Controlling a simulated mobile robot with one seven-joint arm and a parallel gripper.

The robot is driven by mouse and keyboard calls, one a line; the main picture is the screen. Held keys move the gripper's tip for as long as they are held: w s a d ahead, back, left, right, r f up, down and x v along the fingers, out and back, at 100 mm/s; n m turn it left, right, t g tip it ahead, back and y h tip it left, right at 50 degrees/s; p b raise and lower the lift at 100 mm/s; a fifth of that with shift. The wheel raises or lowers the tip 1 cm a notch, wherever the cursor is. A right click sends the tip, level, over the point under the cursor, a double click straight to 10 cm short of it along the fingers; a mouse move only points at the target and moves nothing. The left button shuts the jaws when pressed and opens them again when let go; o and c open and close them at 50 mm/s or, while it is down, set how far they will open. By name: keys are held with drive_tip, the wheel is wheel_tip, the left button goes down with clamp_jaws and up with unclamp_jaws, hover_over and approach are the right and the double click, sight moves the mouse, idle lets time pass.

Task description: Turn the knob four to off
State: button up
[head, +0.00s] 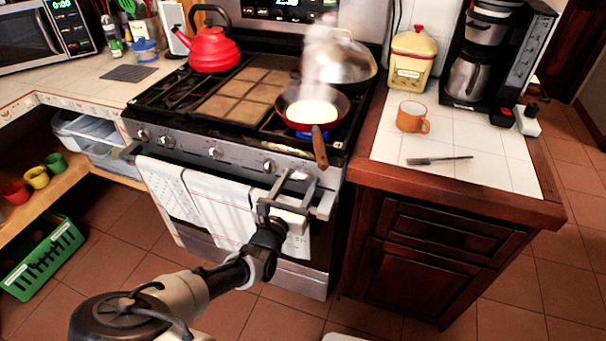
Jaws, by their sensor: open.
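The stove's front panel carries a row of round silver knobs: a far-left knob (143,135), a second knob (166,141), a third knob (215,153) and one further right, the fourth visible knob (268,166). My gripper (297,176) is open and empty in front of the right part of the panel, just right of the fourth visible knob. Contact cannot be told. A blue flame (305,134) burns under the frying pan (318,98) on the front right burner.
The pan's wooden handle (320,147) sticks out over the stove's front edge, above my gripper. White towels (215,205) hang on the oven door. A red kettle (210,50) and a domed lid (340,62) stand behind. The right counter holds an orange mug (412,117) and a fork (440,160).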

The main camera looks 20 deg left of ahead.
drive_tip(key=shift+w, duration=0.25)
drive_tip(key=shift+s, duration=0.1)
drive_tip(key=c, duration=1)
drive_tip(key=shift+c, duration=0.2)
